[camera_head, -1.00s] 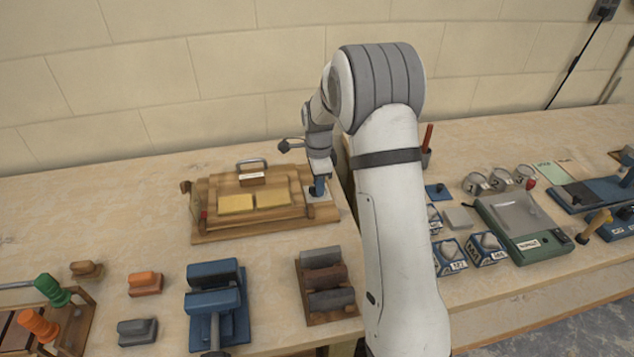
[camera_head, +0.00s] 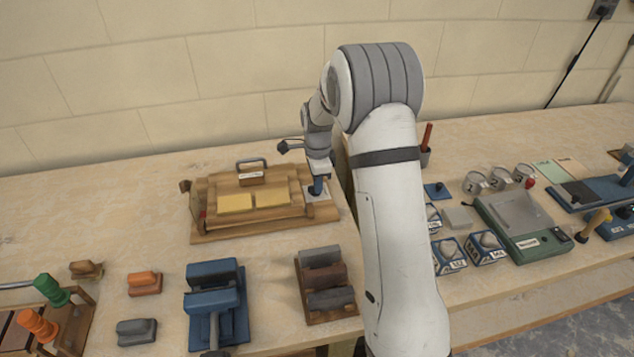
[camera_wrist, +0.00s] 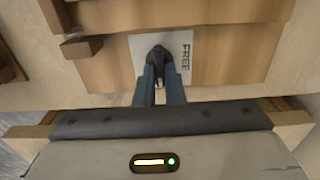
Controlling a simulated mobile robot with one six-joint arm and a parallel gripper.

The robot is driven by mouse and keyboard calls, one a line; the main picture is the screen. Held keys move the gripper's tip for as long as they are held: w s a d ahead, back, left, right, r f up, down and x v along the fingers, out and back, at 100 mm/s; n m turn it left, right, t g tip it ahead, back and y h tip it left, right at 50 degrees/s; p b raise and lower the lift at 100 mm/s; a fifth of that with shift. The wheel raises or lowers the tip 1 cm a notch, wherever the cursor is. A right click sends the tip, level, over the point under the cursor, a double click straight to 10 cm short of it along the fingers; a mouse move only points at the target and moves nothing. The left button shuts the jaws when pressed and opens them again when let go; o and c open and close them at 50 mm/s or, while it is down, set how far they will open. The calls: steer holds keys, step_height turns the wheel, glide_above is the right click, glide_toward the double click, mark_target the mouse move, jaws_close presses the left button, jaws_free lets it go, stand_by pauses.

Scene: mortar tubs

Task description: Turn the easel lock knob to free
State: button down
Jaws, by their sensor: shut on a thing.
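The wooden easel (camera_head: 200,237) lies on the bench at the left, with two yellow pads on it and a metal handle at its back. The dark lock knob (camera_wrist: 159,56) shows in the wrist view, on a pale plate (camera_wrist: 142,45) with the word FREE printed on its right side. My gripper (camera_wrist: 159,70) is shut on the knob, its two blue fingers on either side of it. In the head view my gripper (camera_head: 317,186) comes down at the easel's right end. My fingers hide part of the knob, so its exact pointing direction is hard to tell.
A blue clamp-like stand (camera_head: 215,295) and a wooden rack of blocks (camera_head: 325,285) stand in front of the easel. An orange-topped float (camera_head: 145,283) lies further left. A green-based scale (camera_head: 520,225) and small tubs are on the right bench.

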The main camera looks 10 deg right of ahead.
steer(key=n+b, duration=0.1)
steer(key=n, duration=0.3)
steer(key=shift+w+n, duration=0.15)
steer(key=shift+n, duration=0.25)
steer(key=n, duration=0.4)
steer(key=shift+w+a+n+b, duration=0.1)
steer(key=shift+n+b, duration=0.2)
steer(key=shift+b, duration=0.05)
steer(key=n, duration=0.4)
steer(key=shift+w+a+n, duration=0.1)
steer(key=shift+n, duration=0.2)
steer(key=shift+a+r+n+b, duration=0.1)
steer(key=shift+n+b, duration=0.3)
steer(key=shift+n, duration=1.6)
steer(key=c, duration=1.5)
jaws_free()
